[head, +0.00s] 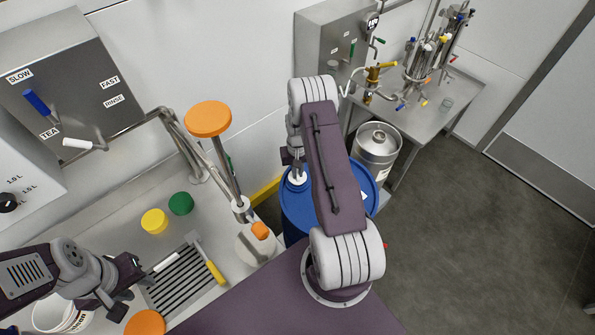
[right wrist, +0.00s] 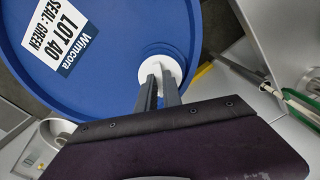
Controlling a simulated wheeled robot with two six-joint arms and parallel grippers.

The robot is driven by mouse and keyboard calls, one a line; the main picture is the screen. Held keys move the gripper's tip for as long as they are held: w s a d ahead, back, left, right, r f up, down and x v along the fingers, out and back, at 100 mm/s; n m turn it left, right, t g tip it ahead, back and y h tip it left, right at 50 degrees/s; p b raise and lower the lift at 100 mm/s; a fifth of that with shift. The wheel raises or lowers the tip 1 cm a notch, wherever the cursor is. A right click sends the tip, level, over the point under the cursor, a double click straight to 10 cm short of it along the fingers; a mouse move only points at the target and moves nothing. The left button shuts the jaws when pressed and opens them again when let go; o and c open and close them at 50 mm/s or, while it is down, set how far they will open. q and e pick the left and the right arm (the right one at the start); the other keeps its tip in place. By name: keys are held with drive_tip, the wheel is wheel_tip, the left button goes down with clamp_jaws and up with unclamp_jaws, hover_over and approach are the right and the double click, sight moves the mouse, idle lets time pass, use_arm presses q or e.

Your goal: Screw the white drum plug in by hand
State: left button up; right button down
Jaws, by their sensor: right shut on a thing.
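The blue drum (head: 296,212) stands on the floor behind my right arm, which hides much of its top. The round white drum plug (right wrist: 153,66) is at the edge of the drum top (right wrist: 125,35) in the right wrist view. My right gripper (right wrist: 163,82) is shut on the plug from above. In the head view the plug and this gripper (head: 296,176) are small and partly hidden; the thread cannot be seen. My left gripper (head: 126,290) is open and empty, over the steel counter at the lower left.
The steel counter (head: 200,285) carries a yellow lid (head: 154,221), a green lid (head: 181,203) and a yellow-handled tool (head: 210,262). A steel keg (head: 376,150) stands close behind the drum. The drum label (right wrist: 55,35) reads "LOT 40, SEAL: GREEN". The floor at right is clear.

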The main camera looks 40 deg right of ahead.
drive_tip(key=shift+f+b, duration=0.5)
drive_tip(key=shift+f, duration=0.25)
drive_tip(key=c, duration=1.4)
unclamp_jaws()
drive_tip(key=shift+c, duration=0.2)
wheel_tip(320, 180, up, 6)
drive_tip(key=p, duration=0.4)
drive_tip(key=shift+r+p, duration=0.1)
drive_tip(key=shift+p, duration=0.25)
